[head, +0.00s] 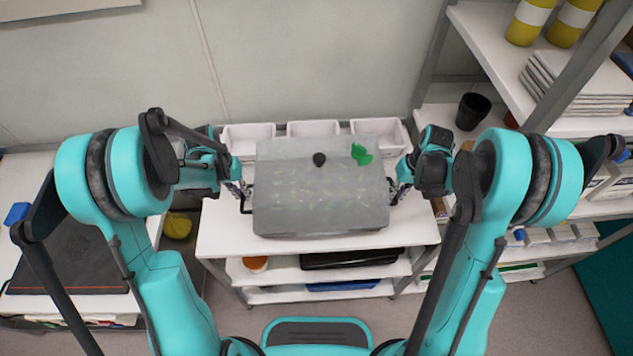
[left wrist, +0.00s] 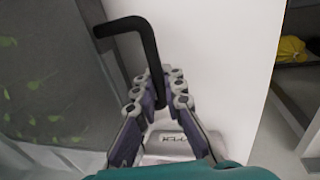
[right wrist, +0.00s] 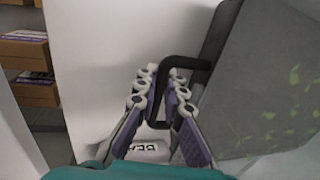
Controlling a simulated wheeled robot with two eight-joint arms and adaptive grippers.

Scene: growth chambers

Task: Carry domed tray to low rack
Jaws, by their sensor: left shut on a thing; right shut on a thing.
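The domed tray (head: 320,205) has a cloudy see-through lid with a black knob and a green tag on top, and pale green leaves show through it. It is over the white top of the low rack (head: 225,235) in the middle; I cannot tell whether it touches the top. My left gripper (head: 243,190) is shut on the tray's left black handle, which also shows in the left wrist view (left wrist: 145,40). My right gripper (head: 398,190) is shut on the right black handle, seen in the right wrist view (right wrist: 185,63).
White bins (head: 248,137) line the back of the rack. Its lower shelves hold a black tray (head: 350,259) and an orange-lidded jar (head: 255,264). A shelf unit at right holds a black cup (head: 472,111) and yellow bottles (head: 528,22). A bench with a dark mat (head: 75,255) stands left.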

